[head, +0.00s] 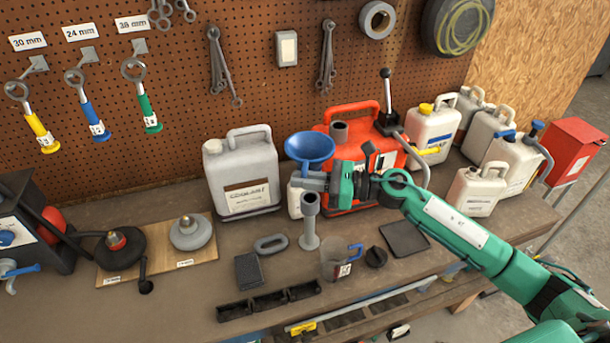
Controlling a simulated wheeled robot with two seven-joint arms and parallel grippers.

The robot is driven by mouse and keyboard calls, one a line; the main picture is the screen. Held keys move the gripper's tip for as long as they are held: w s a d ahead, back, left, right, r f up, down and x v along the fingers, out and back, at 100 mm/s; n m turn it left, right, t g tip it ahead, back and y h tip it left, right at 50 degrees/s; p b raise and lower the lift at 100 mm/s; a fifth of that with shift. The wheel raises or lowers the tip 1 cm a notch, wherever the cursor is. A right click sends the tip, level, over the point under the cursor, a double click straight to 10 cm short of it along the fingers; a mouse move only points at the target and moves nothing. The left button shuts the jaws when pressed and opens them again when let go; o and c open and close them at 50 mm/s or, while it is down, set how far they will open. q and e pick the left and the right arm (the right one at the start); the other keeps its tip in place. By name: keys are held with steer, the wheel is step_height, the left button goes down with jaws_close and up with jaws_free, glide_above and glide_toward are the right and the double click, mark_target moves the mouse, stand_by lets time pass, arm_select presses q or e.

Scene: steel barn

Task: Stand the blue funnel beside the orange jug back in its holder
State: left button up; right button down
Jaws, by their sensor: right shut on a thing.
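The blue funnel (310,147) is upright, its wide mouth facing up, in front of the left end of the orange jug (340,118). My right gripper (313,181) reaches in from the right and is shut on the funnel just below its bowl. The fingers hide the funnel's stem. A grey tubular holder (310,226) with a round foot stands on the bench directly below the fingers in the picture. Its open top shows; I cannot tell whether the stem tip is over it or behind it. My left gripper is out of view.
A grey jug (242,172) stands left of the funnel and a white container (294,199) just behind the holder. A clear measuring cup (335,264), a black cap (376,257) and a grey oval ring (271,243) lie close around the holder. White jugs (432,135) crowd the right.

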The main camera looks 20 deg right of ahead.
step_height(320, 180, down, 5)
steer(key=b, duration=0.3)
stand_by(0.4)
steer(key=shift+s+d+r, duration=0.1)
steer(key=shift+d, duration=0.05)
steer(key=shift+f+b, duration=0.2)
steer(key=shift+b, duration=0.2)
stand_by(0.3)
steer(key=shift+f+b, duration=2.55)
steer(key=shift+b, duration=0.05)
steer(key=c, duration=1.4)
jaws_free()
